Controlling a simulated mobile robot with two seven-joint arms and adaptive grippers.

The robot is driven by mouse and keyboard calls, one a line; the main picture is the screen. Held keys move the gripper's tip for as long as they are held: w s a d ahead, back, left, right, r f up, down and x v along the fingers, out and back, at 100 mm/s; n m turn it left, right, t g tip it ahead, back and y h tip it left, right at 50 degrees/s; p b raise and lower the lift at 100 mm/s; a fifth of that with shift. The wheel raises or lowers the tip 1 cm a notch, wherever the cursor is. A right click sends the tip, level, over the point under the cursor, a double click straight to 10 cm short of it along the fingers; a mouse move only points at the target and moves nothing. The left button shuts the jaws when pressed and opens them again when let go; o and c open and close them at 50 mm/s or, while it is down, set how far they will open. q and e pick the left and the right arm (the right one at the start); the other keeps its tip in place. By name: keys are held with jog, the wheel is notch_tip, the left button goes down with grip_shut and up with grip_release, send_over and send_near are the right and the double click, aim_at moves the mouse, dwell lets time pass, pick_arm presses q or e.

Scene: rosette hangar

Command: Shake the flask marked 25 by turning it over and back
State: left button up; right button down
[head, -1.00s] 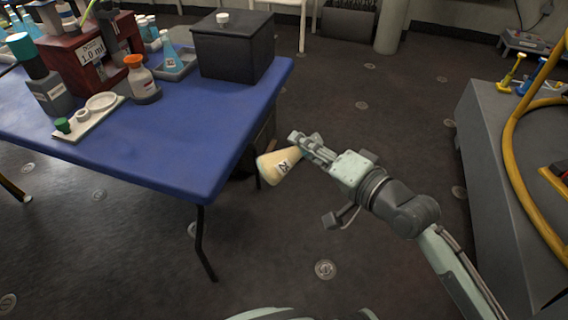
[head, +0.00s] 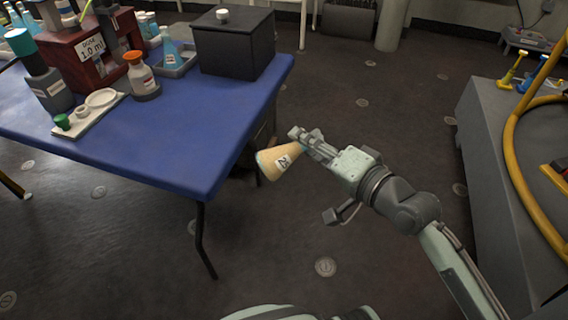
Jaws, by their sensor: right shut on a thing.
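The flask marked 25 (head: 275,166) is a cone-shaped flask with pale yellow-orange contents and a white label. My right gripper (head: 305,143) is shut on its narrow neck end. The flask is held in the air off the right edge of the blue table, clear of it. It is tilted, with its wide base toward the lower left and its neck toward the gripper at the upper right. My left gripper is not in view.
The blue table (head: 190,140) holds a black box (head: 232,48), an orange-capped bottle (head: 141,76), a white tray (head: 90,112) with a green cap, a red dosing stand (head: 85,48) and blue flasks. A grey bench (head: 490,150) with a yellow hose stands right. Open floor lies between.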

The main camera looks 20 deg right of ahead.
jog(key=m+t+y+b, duration=0.1)
jog(key=m, duration=0.1)
jog(key=shift+f+m, duration=0.1)
jog(key=shift+m, duration=0.3)
jog(key=m+t+b, duration=0.1)
jog(key=m+b, duration=0.3)
jog(key=b, duration=0.1)
jog(key=shift+f+m+t+y, duration=0.4)
jog(key=shift+r+m+b, duration=0.2)
jog(key=shift+m+b, duration=0.25)
jog(key=shift+m, duration=0.15)
jog(key=shift+r+m+t, duration=0.25)
jog(key=shift+m+t, duration=0.05)
jog(key=shift+r, duration=0.1)
